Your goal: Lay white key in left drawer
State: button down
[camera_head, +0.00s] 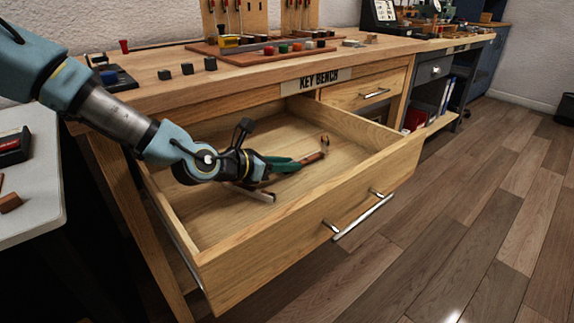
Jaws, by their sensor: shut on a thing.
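The left drawer (300,235) of the wooden bench is pulled well open. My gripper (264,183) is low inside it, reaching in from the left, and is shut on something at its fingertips. A narrow pale strip (246,191) with a darker end lies under the fingers; it looks like the white key. It lies close to the drawer floor, but I cannot tell whether it touches it. The gripper hides part of it. A green and reddish-brown piece (309,159) with an upturned end shows just right of the gripper.
The drawer walls surround my gripper, with bare floor (325,120) toward the back. A shut drawer (366,90) is to the right. The bench top (155,62) above holds small dark blocks and a reddish tool board (262,55). A pale table (35,205) stands at left.

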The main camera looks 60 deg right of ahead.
jog(key=c, duration=0.7)
grip_release()
jog(key=p+v, duration=0.2)
jog(key=v, duration=1)
jog(key=shift+r, duration=0.15)
